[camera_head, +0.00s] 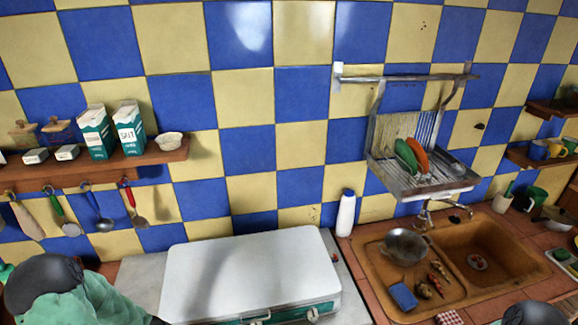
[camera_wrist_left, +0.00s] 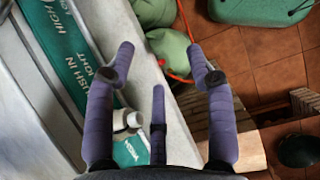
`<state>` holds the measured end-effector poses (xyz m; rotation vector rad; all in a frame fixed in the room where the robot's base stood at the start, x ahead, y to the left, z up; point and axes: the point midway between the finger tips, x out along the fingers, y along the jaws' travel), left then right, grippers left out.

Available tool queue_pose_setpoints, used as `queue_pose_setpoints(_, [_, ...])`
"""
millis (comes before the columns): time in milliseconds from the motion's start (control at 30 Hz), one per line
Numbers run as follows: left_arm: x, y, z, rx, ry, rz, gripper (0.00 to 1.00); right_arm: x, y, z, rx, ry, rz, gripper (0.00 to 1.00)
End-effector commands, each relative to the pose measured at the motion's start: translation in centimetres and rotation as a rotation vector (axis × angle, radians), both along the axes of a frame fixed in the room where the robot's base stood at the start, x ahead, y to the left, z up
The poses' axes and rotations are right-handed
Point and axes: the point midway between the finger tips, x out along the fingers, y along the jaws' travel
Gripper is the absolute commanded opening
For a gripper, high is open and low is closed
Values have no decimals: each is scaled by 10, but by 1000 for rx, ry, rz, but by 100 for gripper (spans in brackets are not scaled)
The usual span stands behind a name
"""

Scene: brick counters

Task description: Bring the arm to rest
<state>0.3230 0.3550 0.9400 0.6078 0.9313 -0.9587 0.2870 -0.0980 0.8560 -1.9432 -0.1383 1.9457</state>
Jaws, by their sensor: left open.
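My left gripper (camera_wrist_left: 160,65) shows in the left wrist view with its purple fingers spread apart and nothing between them. It hangs beside the front of a stove, whose teal panel (camera_wrist_left: 72,55) carries white lettering. A pale knob (camera_wrist_left: 133,120) shows close to the fingers; I cannot tell if they touch it. In the head view a dark rounded part of my left arm with a green sleeve comes in at the lower left, and the left fingers are hidden there. My right gripper is not in view.
The stove's white lid (camera_head: 250,270) is shut. A sink (camera_head: 490,260) and dish rack (camera_head: 410,175) are at right. A white bottle (camera_head: 346,213) stands between. A shelf (camera_head: 100,168) with cartons is at left. Below are a green container (camera_wrist_left: 255,10), orange hose and tiled floor (camera_wrist_left: 290,85).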

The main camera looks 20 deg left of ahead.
Motion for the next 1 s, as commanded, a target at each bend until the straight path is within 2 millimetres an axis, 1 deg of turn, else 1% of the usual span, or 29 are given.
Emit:
queue_pose_setpoints(33, [-1,-25,-31,24,4,-134,54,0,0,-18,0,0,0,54])
queue_pose_setpoints(67, [-3,-38,-44,43,3,-215,54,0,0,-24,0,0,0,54])
queue_pose_setpoints(100, [-5,-55,-61,71,-5,-328,54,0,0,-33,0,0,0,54])
queue_pose_setpoints(167, [-9,-80,-87,113,-26,-506,54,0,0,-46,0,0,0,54])
queue_pose_setpoints(200, [-11,-97,-104,141,-47,-628,54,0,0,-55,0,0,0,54])
queue_pose_setpoints(267, [-14,-122,-128,183,-92,-814,54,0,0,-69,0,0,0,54])
queue_pose_setpoints(300, [-17,-139,-142,207,-128,-935,54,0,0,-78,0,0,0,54])
queue_pose_setpoints(367, [-20,-163,-162,242,-192,-1110,54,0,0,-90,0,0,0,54])
queue_pose_setpoints(400, [-22,-178,-173,261,-236,-1217,54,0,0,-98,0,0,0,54])
queue_pose_setpoints(433, [-23,-189,-181,274,-273,-1292,54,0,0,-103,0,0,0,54])
queue_pose_setpoints(500, [-27,-213,-194,297,-352,-1441,54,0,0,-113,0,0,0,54])
queue_pose_setpoints(600, [-32,-238,-206,317,-447,-1592,54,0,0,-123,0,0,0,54])
queue_pose_setpoints(700, [-35,-252,-211,328,-507,-1673,54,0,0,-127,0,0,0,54])
queue_pose_setpoints(800, [-36,-257,-211,331,-531,-1704,54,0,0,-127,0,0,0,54])
queue_pose_setpoints(1000, [-36,-257,-210,333,-531,-1703,54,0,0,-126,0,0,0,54])
